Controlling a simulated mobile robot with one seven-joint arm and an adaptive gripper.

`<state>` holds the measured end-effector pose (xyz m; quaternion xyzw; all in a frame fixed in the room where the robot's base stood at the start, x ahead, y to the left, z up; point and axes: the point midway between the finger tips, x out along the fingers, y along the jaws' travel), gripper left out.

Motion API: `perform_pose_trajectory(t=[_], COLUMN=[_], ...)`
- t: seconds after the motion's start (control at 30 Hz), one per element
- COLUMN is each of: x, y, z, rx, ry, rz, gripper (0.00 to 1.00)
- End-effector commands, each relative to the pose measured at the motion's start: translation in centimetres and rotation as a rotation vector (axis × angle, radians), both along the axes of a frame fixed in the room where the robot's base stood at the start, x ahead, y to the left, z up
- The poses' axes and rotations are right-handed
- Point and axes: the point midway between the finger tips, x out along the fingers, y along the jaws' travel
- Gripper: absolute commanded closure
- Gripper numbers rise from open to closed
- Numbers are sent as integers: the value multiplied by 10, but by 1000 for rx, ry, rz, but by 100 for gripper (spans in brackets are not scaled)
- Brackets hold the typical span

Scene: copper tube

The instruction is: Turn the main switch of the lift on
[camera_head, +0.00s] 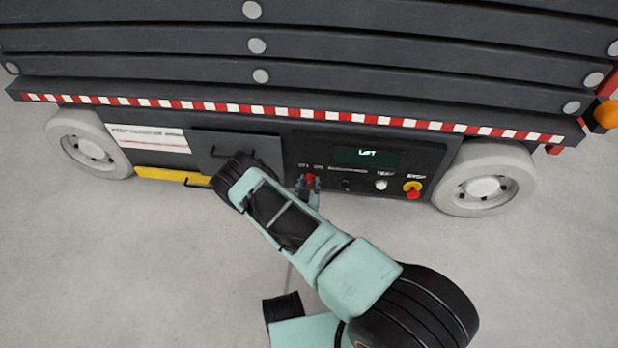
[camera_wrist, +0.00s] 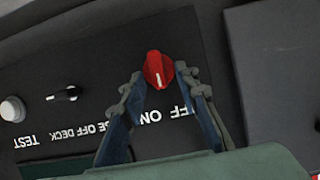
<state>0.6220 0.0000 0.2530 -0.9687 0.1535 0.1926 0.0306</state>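The main switch, a red rotary knob (camera_wrist: 158,70), sits on the black panel in the wrist view, with upside-down white "OFF" and "ON" labels beside it. I cannot tell clearly which label it points to. My gripper (camera_wrist: 159,75) has its two fingers apart, one on each side of the knob, with small gaps to it. In the head view the knob (camera_head: 310,178) is a small red spot at my gripper (camera_head: 309,186), partly covered by the fingers.
The lift's panel also has a green "LIFT" display (camera_head: 367,158), a small black knob (camera_wrist: 65,95), a white TEST button (camera_head: 381,185) and a red-and-yellow STOP button (camera_head: 413,188). A grey cover (camera_head: 225,143) with handles stands left of the controls. Wheels flank the panel.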

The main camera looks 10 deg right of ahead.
Motion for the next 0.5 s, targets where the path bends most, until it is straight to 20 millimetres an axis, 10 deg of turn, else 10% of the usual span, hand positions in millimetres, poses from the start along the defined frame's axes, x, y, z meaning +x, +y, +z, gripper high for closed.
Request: perform_pose_trajectory(t=[0.3,0.5], x=[0,0], y=[0,0], z=[0,0], rx=[0,0], ry=[0,0], rz=[0,0], gripper=[71,93])
